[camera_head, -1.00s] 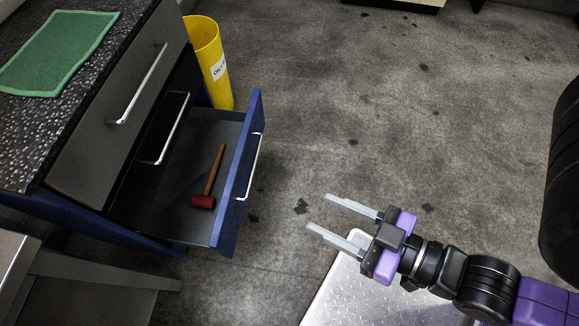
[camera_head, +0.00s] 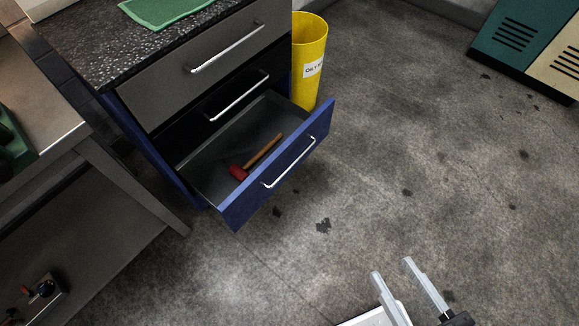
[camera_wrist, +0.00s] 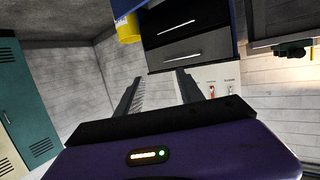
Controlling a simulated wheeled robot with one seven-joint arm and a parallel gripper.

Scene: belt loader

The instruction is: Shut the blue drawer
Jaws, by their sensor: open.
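The blue drawer (camera_head: 300,165) is the lowest drawer of a cabinet and stands pulled out, with a silver bar handle (camera_head: 290,163) on its front. A hammer with a red head and wooden handle (camera_head: 262,151) lies inside it. My gripper (camera_head: 392,268) is open and empty at the bottom right of the head view, well apart from the drawer front, over the floor. In the wrist view my gripper's fingers (camera_wrist: 160,92) are spread, with dark drawer fronts (camera_wrist: 180,38) beyond them.
The black and grey drawers (camera_head: 230,62) above are shut or nearly so. A workbench (camera_head: 45,130) is at the left. Green and cream lockers (camera_head: 525,45) are at the far right. The floor (camera_head: 400,150) before the drawer is clear.

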